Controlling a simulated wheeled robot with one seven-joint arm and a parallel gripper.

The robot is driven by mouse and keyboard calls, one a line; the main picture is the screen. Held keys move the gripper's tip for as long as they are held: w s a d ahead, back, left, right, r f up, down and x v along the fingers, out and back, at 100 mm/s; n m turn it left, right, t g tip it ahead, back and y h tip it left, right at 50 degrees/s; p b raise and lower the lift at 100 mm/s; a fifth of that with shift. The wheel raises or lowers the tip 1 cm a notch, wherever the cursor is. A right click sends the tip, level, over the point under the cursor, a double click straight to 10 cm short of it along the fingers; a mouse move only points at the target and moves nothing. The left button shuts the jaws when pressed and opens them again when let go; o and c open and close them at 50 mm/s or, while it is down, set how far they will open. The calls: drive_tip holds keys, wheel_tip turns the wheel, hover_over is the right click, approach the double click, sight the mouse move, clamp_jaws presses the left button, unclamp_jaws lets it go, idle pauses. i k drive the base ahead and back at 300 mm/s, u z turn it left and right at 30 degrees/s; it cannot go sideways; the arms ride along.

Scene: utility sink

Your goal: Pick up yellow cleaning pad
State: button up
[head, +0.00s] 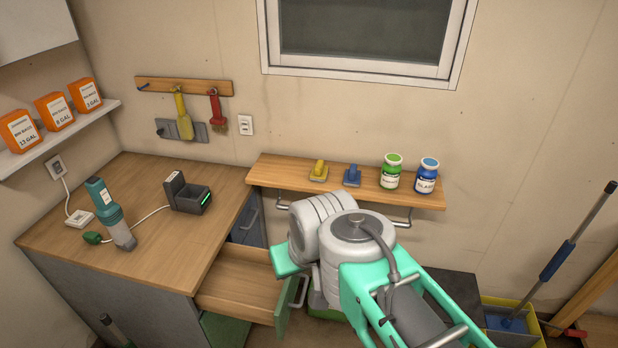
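The yellow cleaning pad (319,171) sits on the wooden wall shelf (270,172), left of the middle. It has a raised yellow handle on a flat base. A similar blue pad (352,176) sits just to its right, with a small gap between them. My arm's grey and teal links fill the lower middle, below and in front of the shelf. I cannot make out my gripper's fingers in this view.
A green-capped jar (391,172) and a blue-capped jar (427,175) stand at the shelf's right. A metal rail (405,216) runs under the shelf. An open drawer (240,285) juts from the counter (160,235). A mop (560,258) leans at the right.

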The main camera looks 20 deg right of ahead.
sight(319, 171)
drive_tip(key=u, duration=0.45)
drive_tip(key=k, duration=0.95)
drive_tip(key=z, duration=0.5)
drive_tip(key=i, duration=1.55)
drive_tip(key=u, duration=0.6)
